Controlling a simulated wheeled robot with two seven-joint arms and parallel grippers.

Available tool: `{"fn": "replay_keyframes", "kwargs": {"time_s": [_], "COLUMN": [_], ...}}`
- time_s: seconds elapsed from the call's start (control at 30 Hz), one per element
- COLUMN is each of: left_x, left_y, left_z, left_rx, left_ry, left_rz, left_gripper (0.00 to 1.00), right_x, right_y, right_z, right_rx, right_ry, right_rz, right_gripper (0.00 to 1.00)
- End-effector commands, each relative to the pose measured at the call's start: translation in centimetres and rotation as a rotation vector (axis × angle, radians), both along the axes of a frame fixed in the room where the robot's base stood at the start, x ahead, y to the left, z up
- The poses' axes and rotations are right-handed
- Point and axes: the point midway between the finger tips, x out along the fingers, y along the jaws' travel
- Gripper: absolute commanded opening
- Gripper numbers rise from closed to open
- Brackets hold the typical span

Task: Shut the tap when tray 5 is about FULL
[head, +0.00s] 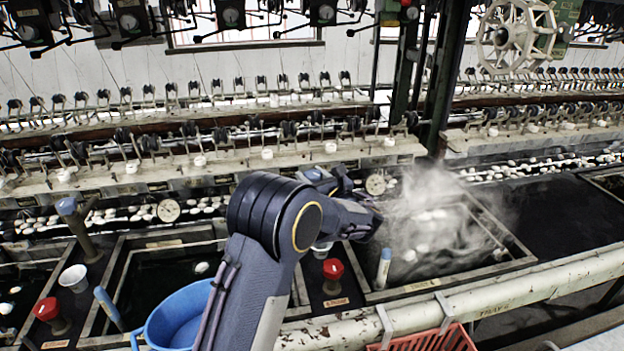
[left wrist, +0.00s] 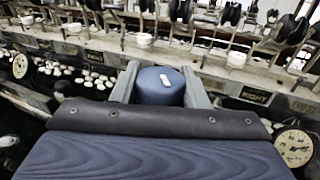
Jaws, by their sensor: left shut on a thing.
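Tray 5 appears to be the steaming basin (head: 505,262) at centre right in the head view. White cocoons float in its dark water; steam blurs the surface, and I cannot read its level exactly. A blue tap knob (left wrist: 160,85) with a white mark sits between my left gripper's fingers in the left wrist view. My left gripper (left wrist: 160,92) is shut on this knob, with one finger on each side. In the head view my left gripper (head: 338,181) is at the machine, behind the basin's left corner, and my arm partly hides it; the knob is not clearly seen there. My right gripper is not in view.
Red knobs (head: 333,268) stand between basins. Another blue tap (head: 67,206) is at the left. A blue tub (head: 180,312), a white cup (head: 73,277) and a red crate (head: 430,338) are along the front. A round dial (head: 376,184) is right of the gripper.

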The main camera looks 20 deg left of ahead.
Motion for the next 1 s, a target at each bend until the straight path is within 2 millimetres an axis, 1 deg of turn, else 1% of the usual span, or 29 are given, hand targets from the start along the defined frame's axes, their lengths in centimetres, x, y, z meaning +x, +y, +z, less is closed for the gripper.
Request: {"fn": "replay_keyframes", "kwargs": {"time_s": [0.03,0.27,0.4,0.6,0.7,0.83,1.0], "left_x": [-0.1,-0.1,-0.1,0.0,0.0,0.0,0.0], "left_y": [0.0,0.0,0.1,0.1,0.0,-0.1,-0.1], "left_z": [-0.2,-0.6,-0.6,-0.6,-0.5,-0.4,-0.1], "left_rx": [0.001,-0.001,-0.001,-0.001,0.000,0.000,0.001], "left_ry": [-0.002,-0.003,-0.005,-0.006,-0.005,-0.003,-0.002], "left_rz": [-0.032,-0.215,-0.325,-0.459,-0.511,-0.560,-0.593], "left_gripper": [0.18,0.18,0.18,0.18,0.18,0.18,0.18], "right_x": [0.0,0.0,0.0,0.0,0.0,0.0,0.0], "right_y": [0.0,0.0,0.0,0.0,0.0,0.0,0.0], "right_z": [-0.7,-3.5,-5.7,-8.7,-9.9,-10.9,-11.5], "right_rx": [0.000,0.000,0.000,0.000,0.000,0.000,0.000], "right_ry": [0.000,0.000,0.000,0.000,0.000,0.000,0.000], "right_rz": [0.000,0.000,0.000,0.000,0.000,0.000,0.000], "right_gripper": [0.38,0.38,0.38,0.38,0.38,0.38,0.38]}}
